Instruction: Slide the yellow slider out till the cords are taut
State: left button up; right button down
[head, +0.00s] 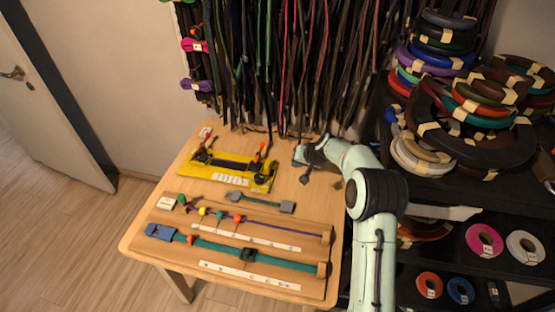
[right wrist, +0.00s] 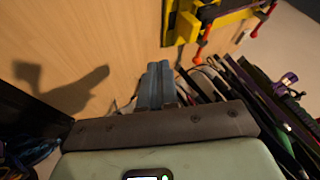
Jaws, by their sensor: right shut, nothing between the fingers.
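A yellow frame (head: 262,187) with a dark middle and red-handled clamps lies at the back left of the table; part of it also shows at the top of the right wrist view (right wrist: 182,25). A small yellow piece (head: 202,211) sits among green and red pieces on the purple cord board in front; I cannot tell which yellow part is the slider. My right gripper (head: 298,156) is shut and empty, above the table's back right, to the right of the frame and apart from it. Its closed fingers show in the right wrist view (right wrist: 158,82). My left gripper is out of view.
The wooden table (head: 150,242) also holds a grey tool (head: 260,202) and a teal strap (head: 215,247) along the front. Many cords (head: 290,70) hang close behind it. A dark shelf with coiled rings (head: 440,60) stands at the right.

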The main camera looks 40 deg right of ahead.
jog(key=p, duration=0.2)
send_near(271, 169)
jog(key=shift+s+d+f, duration=0.2)
jog(key=shift+d+f, duration=0.4)
jog(key=shift+s+d+f, duration=0.2)
jog(key=shift+d+f, duration=0.35)
jog(key=shift+f, duration=0.1)
jog(key=w+a+p, duration=0.1)
jog(key=w+a, duration=0.1)
jog(key=shift+w+p, duration=0.35)
jog(key=shift+w+a+f, duration=0.1)
jog(key=shift+w+a, duration=0.15)
jog(key=shift+w, duration=0.1)
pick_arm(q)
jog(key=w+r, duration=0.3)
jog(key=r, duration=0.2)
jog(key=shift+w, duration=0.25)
pick_arm(e)
jog(key=shift+s, duration=0.15)
